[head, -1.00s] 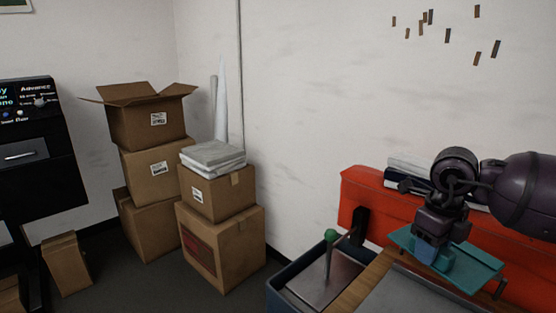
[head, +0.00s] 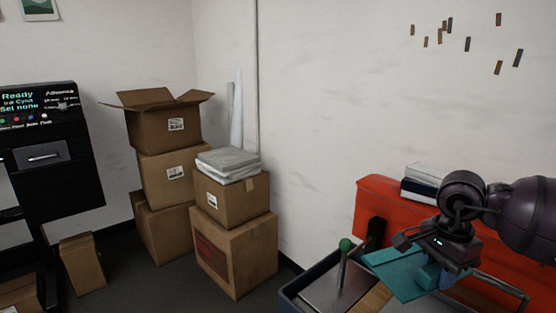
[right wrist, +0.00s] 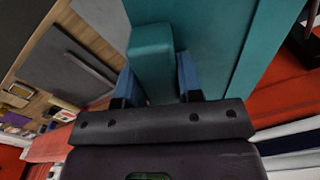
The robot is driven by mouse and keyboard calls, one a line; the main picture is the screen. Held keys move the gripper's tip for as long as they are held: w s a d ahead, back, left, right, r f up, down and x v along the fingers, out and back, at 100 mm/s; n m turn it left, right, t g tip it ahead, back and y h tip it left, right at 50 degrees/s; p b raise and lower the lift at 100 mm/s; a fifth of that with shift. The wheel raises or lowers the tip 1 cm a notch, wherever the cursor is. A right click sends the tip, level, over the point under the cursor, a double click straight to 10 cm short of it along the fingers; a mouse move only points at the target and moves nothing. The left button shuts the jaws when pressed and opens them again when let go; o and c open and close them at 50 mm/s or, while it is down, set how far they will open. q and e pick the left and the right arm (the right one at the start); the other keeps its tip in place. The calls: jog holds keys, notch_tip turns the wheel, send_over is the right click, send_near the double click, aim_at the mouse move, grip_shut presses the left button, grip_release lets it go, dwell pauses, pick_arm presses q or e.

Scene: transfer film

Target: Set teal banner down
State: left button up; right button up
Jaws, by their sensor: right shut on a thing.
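The teal banner (head: 392,276) is a flat teal plate with a teal block on it, at the lower right of the head view. My right gripper (head: 435,276) is shut on it. In the right wrist view, the blue fingers of the gripper (right wrist: 152,78) stand on either side of the teal block (right wrist: 151,50), with the wide teal plate (right wrist: 215,45) behind. Part of the banner is hidden by my gripper in the head view. I cannot tell whether it touches what lies beneath. My left gripper is not in view.
A red bench-like body (head: 385,196) runs behind my right gripper, with folded cloths (head: 425,174) on top. A blue bin (head: 290,301) with a green-knobbed lever (head: 345,245) stands left of the banner. Stacked cardboard boxes (head: 235,255) and a black machine (head: 50,150) stand farther left.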

aim_at(417, 287)
jog(key=n, duration=0.1)
jog(key=a+f+n, duration=0.1)
jog(key=n, duration=0.1)
jog(key=shift+s, duration=0.15)
jog(key=a+f+n, duration=0.1)
jog(key=n, duration=0.1)
jog(key=a+f+n, duration=0.1)
jog(key=n, duration=0.2)
jog(key=s+a+f+n, duration=0.1)
jog(key=n, duration=0.2)
jog(key=shift+a+f, duration=0.3)
jog(key=shift+f, duration=0.05)
jog(key=s+a+f+n, duration=0.3)
jog(key=a+f, duration=0.1)
jog(key=a, duration=0.1)
